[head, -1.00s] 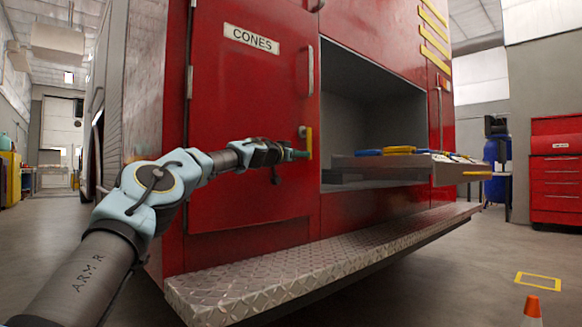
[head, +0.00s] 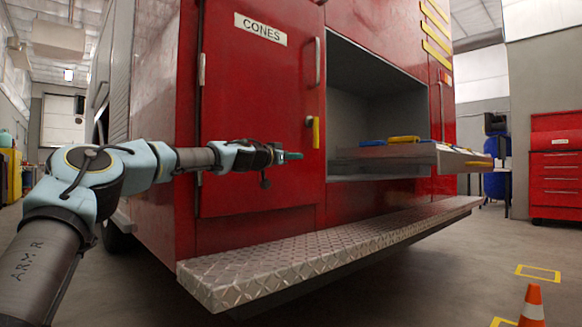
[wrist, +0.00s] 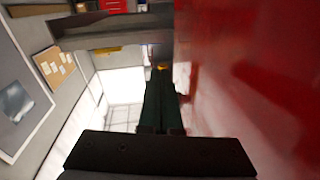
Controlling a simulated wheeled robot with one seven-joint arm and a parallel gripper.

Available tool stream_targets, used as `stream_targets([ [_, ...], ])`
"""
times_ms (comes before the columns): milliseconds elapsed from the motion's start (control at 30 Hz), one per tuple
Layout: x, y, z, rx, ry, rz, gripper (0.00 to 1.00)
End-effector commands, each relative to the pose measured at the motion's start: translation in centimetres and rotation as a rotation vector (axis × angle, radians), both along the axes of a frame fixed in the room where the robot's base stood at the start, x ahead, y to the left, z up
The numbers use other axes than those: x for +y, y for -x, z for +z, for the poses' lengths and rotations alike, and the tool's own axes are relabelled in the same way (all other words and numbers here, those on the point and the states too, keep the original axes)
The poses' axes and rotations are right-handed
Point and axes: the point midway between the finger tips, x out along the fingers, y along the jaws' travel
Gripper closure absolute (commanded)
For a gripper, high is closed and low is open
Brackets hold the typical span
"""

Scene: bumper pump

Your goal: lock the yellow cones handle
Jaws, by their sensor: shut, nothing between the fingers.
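The yellow handle (head: 316,132) sits at the right edge of the red door labelled CONES (head: 260,29). It hangs upright, with its long side vertical, below the silver door pull (head: 317,62). The door looks closed against the truck. My gripper (head: 293,156) is shut and empty, just left of and slightly below the handle, apart from it. In the wrist view, its dark green fingers (wrist: 160,105) point along the red door face, and a small yellow spot, probably the handle, shows beyond their tips.
An open compartment with a pulled-out tray (head: 470,160) holding blue and yellow items is to the right. A diamond-plate step (head: 330,250) juts out below the door. An orange cone (head: 533,305) stands on the floor at lower right.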

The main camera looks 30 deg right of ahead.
Motion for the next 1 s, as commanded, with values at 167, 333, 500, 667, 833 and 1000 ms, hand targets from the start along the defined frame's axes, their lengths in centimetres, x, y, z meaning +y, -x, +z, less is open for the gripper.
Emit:
stream_targets([
  [167, 1.3, 0.5, -1.5, 0.001, -0.001, -0.001, 1.00],
  [333, 1.9, 0.8, -2.0, -0.001, 0.001, 0.000, 1.00],
  [500, 2.0, 0.9, -2.1, -0.002, 0.002, 0.000, 1.00],
  [667, 1.9, 0.9, -2.1, -0.002, 0.002, 0.000, 1.00],
  [833, 1.9, 0.9, -2.1, -0.001, 0.001, 0.000, 1.00],
  [1000, 1.9, 0.8, -2.1, 0.000, 0.001, 0.000, 1.00],
])
